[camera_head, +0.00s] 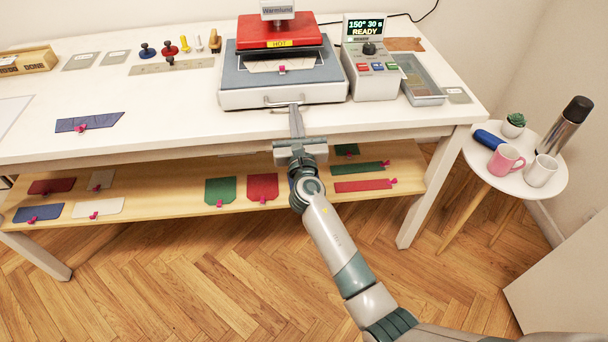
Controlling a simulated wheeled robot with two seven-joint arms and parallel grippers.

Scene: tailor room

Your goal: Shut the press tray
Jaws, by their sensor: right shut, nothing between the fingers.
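The heat press stands on the white table, with a red upper plate (280,32) marked HOT. Below it the blue-grey press tray (240,80) sticks out toward me from under the plate. A pale patch with a pink clip (282,69) lies on the tray. The tray has a thin handle (272,104) at its front. My right gripper (296,106) is shut and empty, its fingertips at the handle; I cannot tell whether they touch it. My left gripper is not in view.
A control box (371,60) reading "150° 30 s READY" stands right of the press. A parts tray (421,80) is beside it. A blue patch (88,122) lies on the table's left. The lower shelf (150,199) holds several coloured patches. A round side table (514,183) holds mugs.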

